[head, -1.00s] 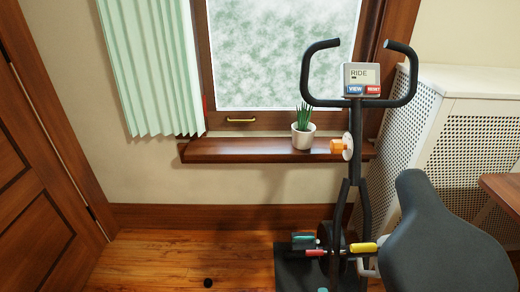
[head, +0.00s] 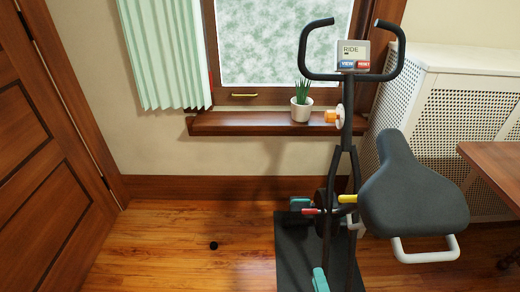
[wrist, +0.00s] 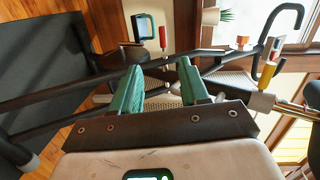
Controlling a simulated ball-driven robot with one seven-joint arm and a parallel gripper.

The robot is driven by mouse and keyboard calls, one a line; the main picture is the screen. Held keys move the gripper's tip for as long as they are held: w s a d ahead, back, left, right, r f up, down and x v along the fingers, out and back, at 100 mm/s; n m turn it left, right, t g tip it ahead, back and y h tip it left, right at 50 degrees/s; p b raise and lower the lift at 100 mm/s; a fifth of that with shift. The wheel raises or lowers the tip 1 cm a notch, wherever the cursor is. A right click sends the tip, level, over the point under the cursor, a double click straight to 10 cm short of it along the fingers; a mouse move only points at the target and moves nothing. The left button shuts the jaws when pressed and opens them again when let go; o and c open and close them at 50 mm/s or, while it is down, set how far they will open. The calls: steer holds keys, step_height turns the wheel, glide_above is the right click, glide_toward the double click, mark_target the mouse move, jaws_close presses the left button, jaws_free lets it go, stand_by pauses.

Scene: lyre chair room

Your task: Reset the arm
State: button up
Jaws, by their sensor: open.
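My gripper (wrist: 159,66) shows in the wrist view with its two teal fingers spread apart. Nothing is held between them. Dark bars of the exercise bike (wrist: 225,60) pass beyond the fingertips, and I cannot tell how near they are. In the head view the exercise bike (head: 342,170) stands upright on a dark mat (head: 290,260).
The bike's seat (head: 412,195) is at the right, before a white radiator cover (head: 455,95). A potted plant (head: 301,108) stands on the windowsill (head: 240,123). A wooden table (head: 495,165) is at the right edge. The floor (head: 180,255) left of the mat is mostly clear.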

steer(key=s+r+n+g+y+p, duration=0.3)
steer(key=s+r+n+g+p, duration=0.35)
steer(key=r+n+p, duration=0.4)
steer(key=s+d+r+n+g+h+p, duration=0.2)
steer(key=s+d+r+g+p, duration=0.2)
steer(key=s+r, duration=0.4)
steer(key=s+d+r+n+g+h+p, duration=0.2)
steer(key=s+d+r+g+p, duration=0.3)
steer(key=s, duration=0.7)
step_height(320, 180, up, 3)
steer(key=shift+d+r+n+h+p, duration=0.15)
steer(key=shift+d+n+h+p, duration=0.15)
steer(key=shift+d+n+p, duration=0.55)
steer(key=shift+d+b, duration=0.15)
steer(key=shift+b, duration=0.15)
